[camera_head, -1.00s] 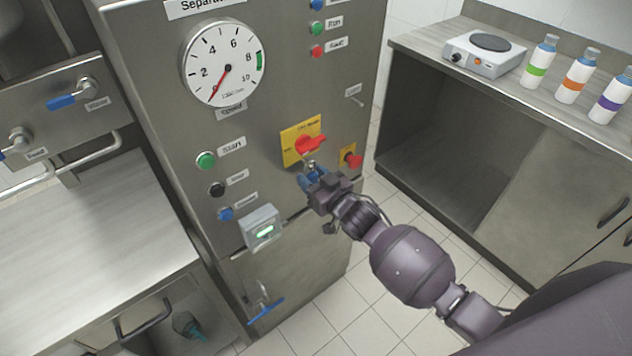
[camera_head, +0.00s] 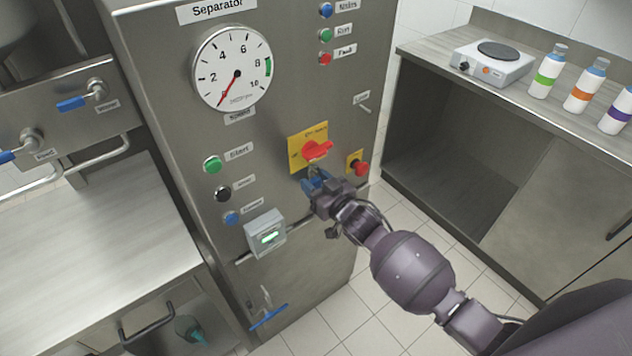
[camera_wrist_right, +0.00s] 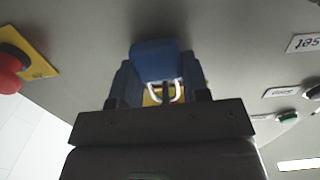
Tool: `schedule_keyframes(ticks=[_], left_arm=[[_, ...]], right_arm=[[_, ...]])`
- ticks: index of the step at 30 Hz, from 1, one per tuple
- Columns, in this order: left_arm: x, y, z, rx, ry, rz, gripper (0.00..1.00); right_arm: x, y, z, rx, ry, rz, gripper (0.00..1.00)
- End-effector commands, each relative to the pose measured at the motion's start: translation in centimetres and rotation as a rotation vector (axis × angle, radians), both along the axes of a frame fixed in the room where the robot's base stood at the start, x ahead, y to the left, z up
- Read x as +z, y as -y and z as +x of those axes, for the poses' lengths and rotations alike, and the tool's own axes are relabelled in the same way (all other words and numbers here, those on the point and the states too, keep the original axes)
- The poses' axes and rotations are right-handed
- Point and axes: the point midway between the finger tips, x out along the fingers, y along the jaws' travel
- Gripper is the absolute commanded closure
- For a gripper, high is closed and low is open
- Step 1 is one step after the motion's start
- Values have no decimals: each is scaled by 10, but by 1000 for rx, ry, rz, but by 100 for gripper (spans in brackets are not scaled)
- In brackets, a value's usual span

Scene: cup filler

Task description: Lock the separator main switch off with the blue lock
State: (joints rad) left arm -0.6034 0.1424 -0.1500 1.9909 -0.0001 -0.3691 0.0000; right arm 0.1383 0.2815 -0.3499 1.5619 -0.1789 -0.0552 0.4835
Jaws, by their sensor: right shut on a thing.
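The separator main switch (camera_head: 316,150) is a red handle on a yellow plate (camera_head: 295,154) on the cabinet front. The blue lock (camera_wrist_right: 156,61) is between the fingers of my right gripper (camera_wrist_right: 162,85) in the right wrist view, with its pale shackle over a yellow patch. In the head view my right gripper (camera_head: 317,187) is just below the yellow plate, shut on the blue lock, which is mostly hidden by the fingers. I cannot tell whether the shackle passes through the switch. My left gripper is not in view.
A red emergency button (camera_head: 361,167) sits right of the switch. A gauge (camera_head: 233,67) and several buttons are on the cabinet. A counter with a hot plate (camera_head: 492,63) stands at right.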

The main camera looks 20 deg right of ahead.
Motion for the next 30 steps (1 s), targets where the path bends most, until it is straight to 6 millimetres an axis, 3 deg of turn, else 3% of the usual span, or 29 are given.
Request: schedule_keyframes(ticks=[1, 2, 7, 19, 30], left_arm=[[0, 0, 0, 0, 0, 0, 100], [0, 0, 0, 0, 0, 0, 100], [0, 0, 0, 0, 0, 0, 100], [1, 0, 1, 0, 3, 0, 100], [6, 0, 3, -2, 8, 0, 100]], right_arm=[[0, 0, 0, 0, 1, 0, 84], [0, 0, 0, 0, 1, 0, 53], [0, 0, 0, 0, 1, 0, 28], [0, 3, -7, -1, -2, -1, 28], [3, 24, -65, -1, -2, -1, 28]])
